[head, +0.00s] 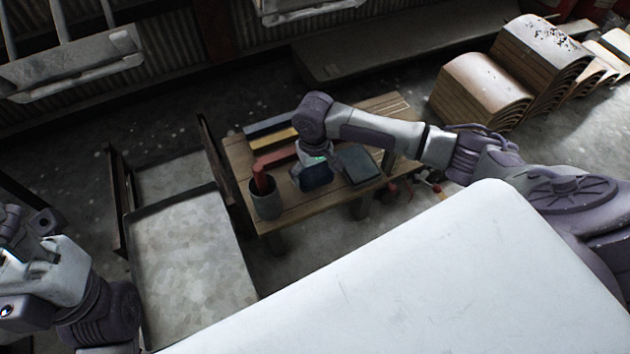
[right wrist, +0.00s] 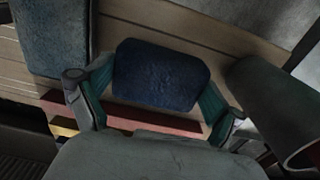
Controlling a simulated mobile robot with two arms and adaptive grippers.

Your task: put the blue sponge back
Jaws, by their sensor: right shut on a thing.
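The blue sponge (head: 317,176) is a dark blue rounded block above or on the small wooden table (head: 285,212). In the right wrist view the sponge (right wrist: 160,75) sits between the two finger pads. My right gripper (head: 314,163) points down over the table and is shut on the sponge. Whether the sponge touches the tabletop is not clear. My left gripper (head: 28,225) is at the left edge, away from the table, partly cut off; its jaw state is unclear.
A dark grey cup (head: 266,203) holding something red stands left of the sponge. A grey-blue block (head: 358,163) is close on its right. Red (head: 274,158), yellow (head: 273,140) and blue (head: 268,126) bars lie behind. A white surface (head: 420,290) fills the foreground.

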